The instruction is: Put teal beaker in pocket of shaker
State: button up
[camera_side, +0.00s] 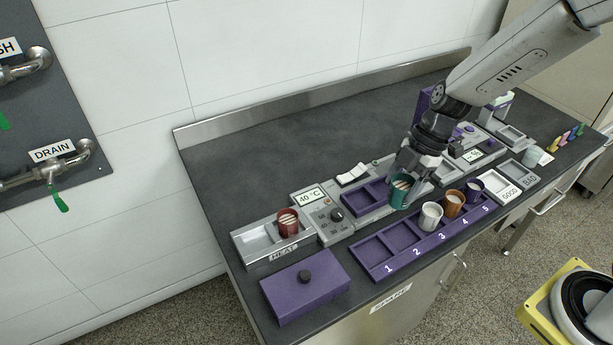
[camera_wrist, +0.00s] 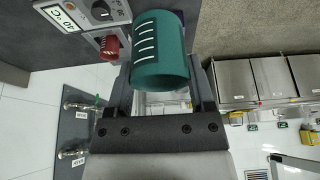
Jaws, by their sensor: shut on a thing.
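The teal beaker (camera_side: 401,191) is held by my gripper (camera_side: 408,170) in the side view. In the wrist view the teal beaker (camera_wrist: 158,62) fills the space between the two fingers of my gripper (camera_wrist: 162,82). White stripes show on its side. The beaker is at the right end of this block. I cannot tell whether it is above the pocket there or partly in it; the beaker hides that end.
A red beaker (camera_side: 287,222) stands in the HEAT tray (camera_side: 250,241). The numbered purple rack (camera_side: 400,262) in front holds white (camera_side: 431,216), orange (camera_side: 454,204) and purple (camera_side: 474,190) beakers. A purple lidded box (camera_side: 305,288) is front left. GOOD/BAD trays (camera_side: 514,183) lie right.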

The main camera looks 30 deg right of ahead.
jog(key=shift+s+d+r, duration=0.1)
jog(key=shift+s+d, duration=0.25)
jog(key=shift+d, duration=0.35)
jog(key=shift+s+d+r, duration=0.1)
jog(key=shift+s+d, duration=0.2)
jog(key=shift+d, duration=0.35)
jog(key=shift+f, duration=0.1)
jog(key=shift+w+a+f, duration=0.2)
jog(key=shift+w+f, duration=1.35)
jog(key=shift+w, duration=0.7)
jog(key=shift+w+a+f, duration=0.15)
jog(key=shift+w+f, duration=1.4)
jog(key=shift+w, duration=0.7)
jog(key=shift+w+a+f, duration=0.2)
jog(key=shift+w+f, duration=1.35)
jog(key=shift+w, duration=0.7)
jog(key=shift+w+f, duration=0.3)
jog(key=shift+f, duration=1.55)
jog(key=shift+f, duration=0.15)
